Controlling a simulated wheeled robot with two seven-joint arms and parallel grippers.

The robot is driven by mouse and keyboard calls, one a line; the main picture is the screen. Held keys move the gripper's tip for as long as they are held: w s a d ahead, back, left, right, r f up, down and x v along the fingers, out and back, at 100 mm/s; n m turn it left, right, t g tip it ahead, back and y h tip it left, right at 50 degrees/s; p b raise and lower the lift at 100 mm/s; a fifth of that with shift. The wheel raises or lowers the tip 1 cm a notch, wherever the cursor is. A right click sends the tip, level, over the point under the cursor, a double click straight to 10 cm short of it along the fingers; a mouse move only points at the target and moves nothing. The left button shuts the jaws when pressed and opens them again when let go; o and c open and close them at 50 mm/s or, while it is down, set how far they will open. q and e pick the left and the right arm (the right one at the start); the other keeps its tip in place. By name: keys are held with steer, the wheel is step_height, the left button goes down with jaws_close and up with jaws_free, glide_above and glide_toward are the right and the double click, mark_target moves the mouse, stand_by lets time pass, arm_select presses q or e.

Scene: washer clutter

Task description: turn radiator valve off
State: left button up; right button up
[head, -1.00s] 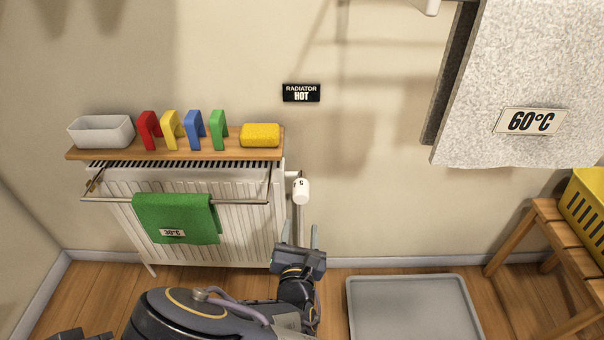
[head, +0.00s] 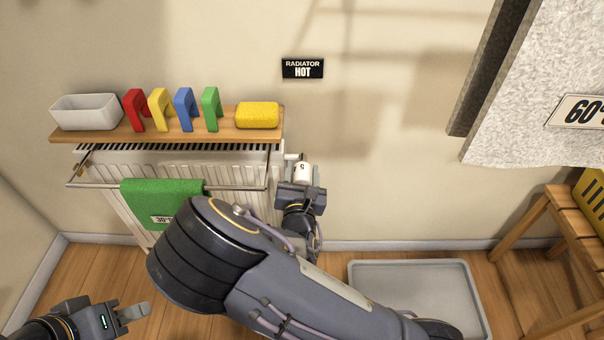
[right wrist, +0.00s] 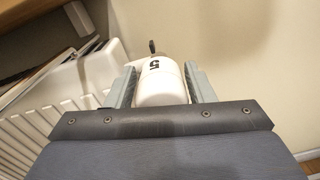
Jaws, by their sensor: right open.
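The white radiator valve (head: 303,171) sits at the right end of the radiator, with a black "5" facing out. My right gripper (head: 303,182) is at the valve in the head view. In the right wrist view the valve head (right wrist: 162,85) stands between the two open fingers of my right gripper (right wrist: 162,78). A narrow gap shows on its right; contact on the left is unclear. The radiator (head: 150,170) is partly hidden by my right arm. My left gripper (head: 133,312) is low at the left, away from the radiator; its finger spacing is unclear.
A wooden shelf (head: 235,136) above the radiator holds a white bin (head: 87,113), coloured clips and a yellow sponge (head: 257,115). A green towel (head: 150,198) hangs on the rail. A sign (head: 303,68) reads "RADIATOR HOT". A grey tray (head: 420,285) lies on the floor.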

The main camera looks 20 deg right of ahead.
steer(key=shift+c, duration=0.2)
steer(key=c, duration=0.6)
steer(key=shift+c, duration=0.2)
